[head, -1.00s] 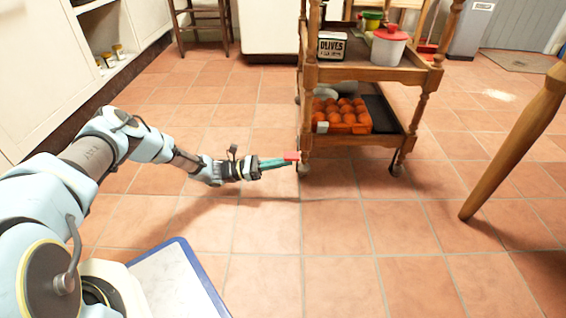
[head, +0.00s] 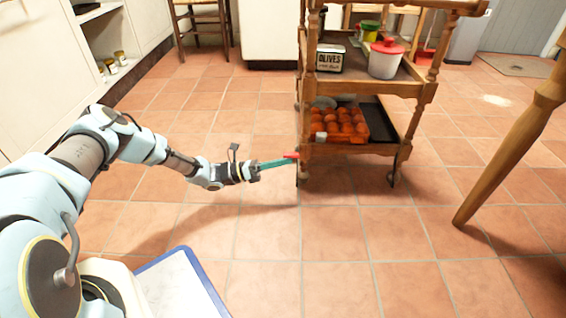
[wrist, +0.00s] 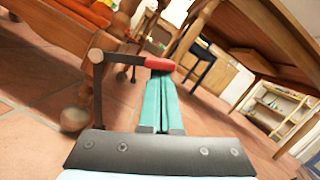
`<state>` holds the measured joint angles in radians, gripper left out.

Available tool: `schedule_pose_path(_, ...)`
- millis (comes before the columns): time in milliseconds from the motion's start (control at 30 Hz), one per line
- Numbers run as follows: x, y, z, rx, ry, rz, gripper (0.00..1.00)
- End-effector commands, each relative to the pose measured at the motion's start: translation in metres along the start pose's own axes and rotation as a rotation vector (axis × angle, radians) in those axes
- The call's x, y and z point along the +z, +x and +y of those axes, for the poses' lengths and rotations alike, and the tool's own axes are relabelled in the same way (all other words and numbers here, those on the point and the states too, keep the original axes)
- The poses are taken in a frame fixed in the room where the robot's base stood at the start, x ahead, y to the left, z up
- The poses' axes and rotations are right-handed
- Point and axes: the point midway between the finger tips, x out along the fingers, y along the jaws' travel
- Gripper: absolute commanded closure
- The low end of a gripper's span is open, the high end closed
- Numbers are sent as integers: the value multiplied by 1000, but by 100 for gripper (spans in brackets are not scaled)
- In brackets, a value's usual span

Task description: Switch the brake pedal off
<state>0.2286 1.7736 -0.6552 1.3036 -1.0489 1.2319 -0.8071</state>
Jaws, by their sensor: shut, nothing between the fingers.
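The brake pedal (wrist: 150,63) shows in the wrist view as a dark lever with a red end, joined to a dark upright rod beside the wooden trolley's foot. In the head view its red end (head: 291,155) is small, at the trolley's lower left corner. My gripper (wrist: 161,76) has teal fingers that are shut and empty. Their tips are right at the red end, seemingly touching it; the exact contact is hard to tell. In the head view my gripper (head: 285,162) reaches low from the left. The trolley (head: 355,149) stands upright on the tiles.
A wooden table leg (head: 510,150) stands at right. Open tiled floor lies in front of the trolley.

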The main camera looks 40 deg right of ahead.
Motion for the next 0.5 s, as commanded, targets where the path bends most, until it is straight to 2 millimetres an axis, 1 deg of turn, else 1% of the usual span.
schedule_pose_path(33, 9, 2, -4, 11, -44, 0, 100)
schedule_pose_path(100, 15, 4, -4, 28, -108, -1, 100)
schedule_pose_path(500, 41, 10, -2, 108, -428, 0, 100)
